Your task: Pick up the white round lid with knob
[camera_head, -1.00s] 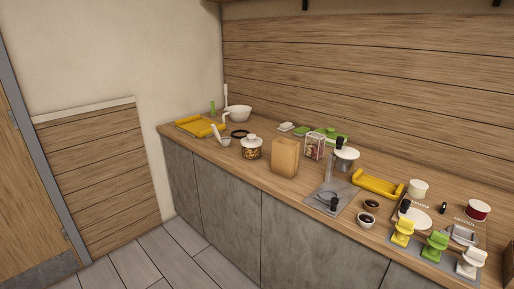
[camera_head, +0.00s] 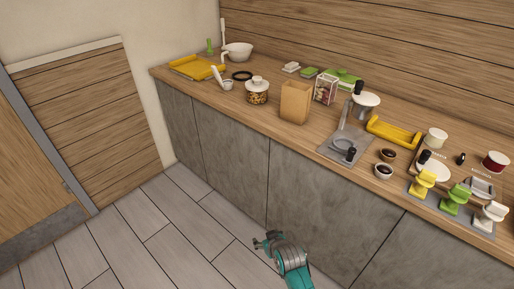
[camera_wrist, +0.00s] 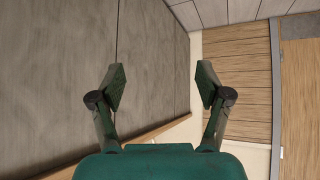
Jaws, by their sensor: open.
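A white round lid with a knob (camera_head: 257,81) sits on a glass jar (camera_head: 257,95) of small brown and orange pieces, on the counter left of a brown paper bag. My gripper (camera_head: 268,240) is low in front of the cabinets, well below and apart from the lid. In the wrist view my gripper (camera_wrist: 160,85) has its two fingers spread with nothing between them. The lid does not show in the wrist view.
The paper bag (camera_head: 295,102) stands right of the jar. A white ladle-like piece (camera_head: 226,84) and a dark ring (camera_head: 242,75) are left of it. A yellow tray (camera_head: 197,68) and a white bowl (camera_head: 238,51) stand farther left. The floor (camera_head: 150,235) is clear.

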